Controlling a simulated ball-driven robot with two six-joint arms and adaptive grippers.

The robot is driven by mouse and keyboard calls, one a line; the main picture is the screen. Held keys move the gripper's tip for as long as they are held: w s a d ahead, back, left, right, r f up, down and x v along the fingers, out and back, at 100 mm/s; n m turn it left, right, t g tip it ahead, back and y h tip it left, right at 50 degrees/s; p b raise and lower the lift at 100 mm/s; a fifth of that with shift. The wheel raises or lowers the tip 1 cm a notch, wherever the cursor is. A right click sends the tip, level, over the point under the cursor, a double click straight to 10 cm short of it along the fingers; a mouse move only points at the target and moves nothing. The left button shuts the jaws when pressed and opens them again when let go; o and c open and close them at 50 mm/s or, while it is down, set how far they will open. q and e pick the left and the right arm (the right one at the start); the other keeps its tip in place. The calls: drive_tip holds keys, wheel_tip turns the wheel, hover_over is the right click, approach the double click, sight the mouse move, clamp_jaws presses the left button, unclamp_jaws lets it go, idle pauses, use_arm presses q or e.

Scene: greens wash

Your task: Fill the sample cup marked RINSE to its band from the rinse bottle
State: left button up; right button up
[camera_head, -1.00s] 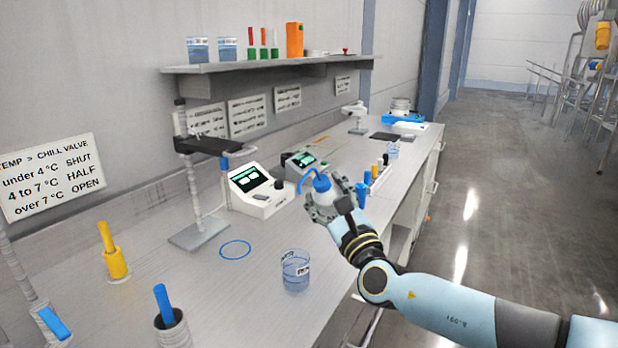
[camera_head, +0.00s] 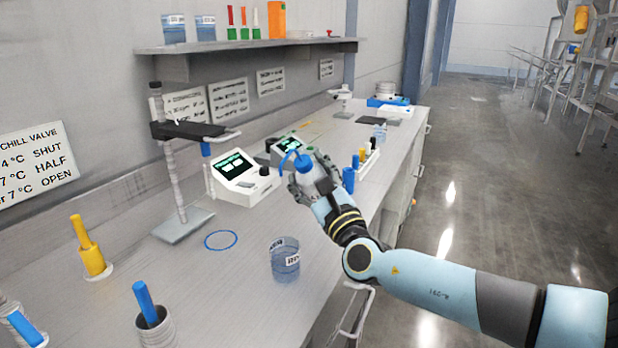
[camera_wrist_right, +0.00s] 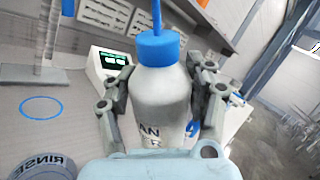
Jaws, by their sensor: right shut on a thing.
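The clear sample cup (camera_head: 285,262) stands upright on the bench, in front of the blue ring. Its label is small in the head view; in the wrist view, the cup (camera_wrist_right: 42,166) at the lower left edge reads RINSE. I cannot tell its liquid level. My right gripper (camera_head: 308,182) is shut around a white bottle (camera_head: 318,174) with a blue cap and bent blue spout. The bottle is held above the bench, beyond the cup, with the spout toward the left. In the wrist view the bottle (camera_wrist_right: 160,100) looks upright; its lettering is partly hidden. My left gripper is out of view.
A blue ring (camera_head: 221,240) lies on the bench behind the cup. A stand (camera_head: 182,228) and instruments with screens (camera_head: 245,180) are behind. Yellow (camera_head: 90,252) and blue (camera_head: 148,305) handled items stand at the left. A rack (camera_head: 368,160) is beyond the gripper.

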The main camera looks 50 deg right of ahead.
drive_tip(key=shift+d+f+n+t+y+b, duration=0.15)
drive_tip(key=shift+f+n+t+b, duration=0.2)
drive_tip(key=shift+b, duration=0.45)
drive_tip(key=shift+f+n+t+y+b, duration=0.15)
drive_tip(key=shift+f+n+b, duration=0.2)
drive_tip(key=shift+n+b, duration=0.35)
drive_tip(key=shift+d+f+n+t+y+b, duration=0.1)
drive_tip(key=shift+f+n+t+y+b, duration=0.35)
drive_tip(key=shift+b, duration=1)
drive_tip(key=shift+r+n+t+y+b, duration=0.25)
drive_tip(key=shift+r+n+y+b, duration=0.15)
drive_tip(key=shift+n, duration=0.5)
drive_tip(key=shift+r+n+t+y+b, duration=0.25)
drive_tip(key=shift+r+n, duration=0.2)
drive_tip(key=shift+n, duration=0.45)
drive_tip(key=shift+r+n+t+y+b, duration=0.4)
drive_tip(key=shift+r+n+y, duration=0.4)
drive_tip(key=shift+n, duration=0.6)
drive_tip(key=shift+f, duration=0.15)
idle(1.1)
wheel_tip(320, 180, down, 3)
drive_tip(key=m+g+h, duration=0.1)
drive_tip(key=m, duration=0.2)
drive_tip(key=m+g+h, duration=0.1)
drive_tip(key=m+h, duration=0.1)
drive_tip(key=m, duration=0.1)
drive_tip(key=shift+p, duration=0.3)
